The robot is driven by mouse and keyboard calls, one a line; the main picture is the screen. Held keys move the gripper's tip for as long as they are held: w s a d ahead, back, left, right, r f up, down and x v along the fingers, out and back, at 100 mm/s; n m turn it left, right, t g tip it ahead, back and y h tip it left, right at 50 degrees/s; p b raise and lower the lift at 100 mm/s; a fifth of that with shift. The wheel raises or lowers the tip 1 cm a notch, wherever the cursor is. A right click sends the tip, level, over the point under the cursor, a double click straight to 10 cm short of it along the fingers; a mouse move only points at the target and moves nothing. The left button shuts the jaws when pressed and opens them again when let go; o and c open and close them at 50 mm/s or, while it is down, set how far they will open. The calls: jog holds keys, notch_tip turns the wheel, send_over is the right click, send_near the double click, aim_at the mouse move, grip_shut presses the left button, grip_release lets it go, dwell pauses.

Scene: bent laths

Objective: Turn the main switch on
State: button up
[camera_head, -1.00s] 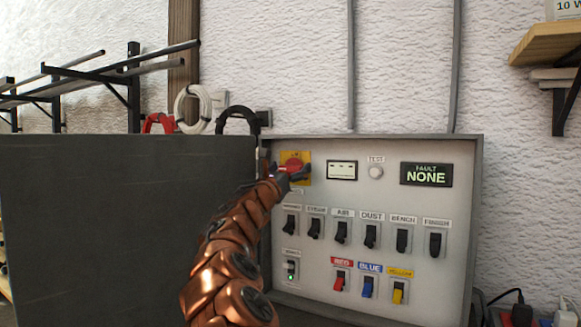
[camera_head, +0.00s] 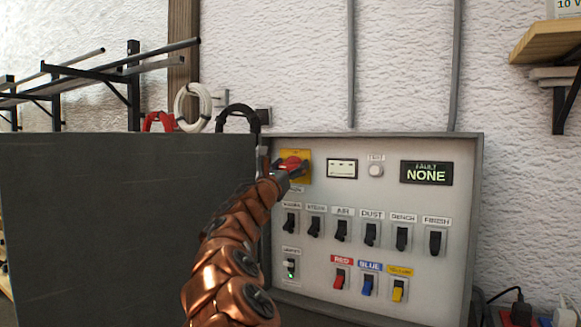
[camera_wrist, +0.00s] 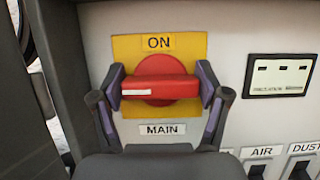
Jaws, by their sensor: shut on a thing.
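The main switch is a red rotary knob (camera_wrist: 160,88) on a yellow plate (camera_wrist: 190,46), with "ON" above it and "MAIN" below. Its handle bar lies nearly level, with the white mark at its left end, not at "ON". My gripper (camera_wrist: 160,86) is shut on the bar, one finger against each end. In the head view, my gripper (camera_head: 290,169) is at the yellow plate (camera_head: 305,157) at the panel's upper left and partly covers the red knob.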

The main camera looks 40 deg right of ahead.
jog(key=shift+m+g, duration=0.4)
jog(key=shift+m, duration=0.1)
jog(key=m+g, duration=0.1)
jog(key=m, duration=0.1)
jog(key=m+g+p, duration=0.1)
jog(key=m, duration=0.2)
jog(key=shift+g, duration=0.4)
jog(key=m+g, duration=0.1)
jog(key=m, duration=0.2)
jog(key=m+g+p, duration=0.1)
jog(key=m, duration=0.2)
jog(key=shift+m+g, duration=0.3)
jog(key=m+g+y+p, duration=0.1)
jog(key=m, duration=0.2)
jog(key=m+y+p, duration=0.1)
jog(key=m, duration=0.2)
jog(key=shift+s+f+g, duration=0.1)
jog(key=shift+s+g, duration=0.05)
jog(key=shift+g, duration=0.25)
jog(key=shift+f+m+y+p, duration=0.15)
jog(key=shift+m+y+p, duration=0.5)
jog(key=shift+m, duration=1.25)
jog(key=shift+s+y, duration=0.1)
jog(key=shift+y, duration=0.15)
jog(key=o, duration=1.2)
jog(key=shift+c, duration=0.2)
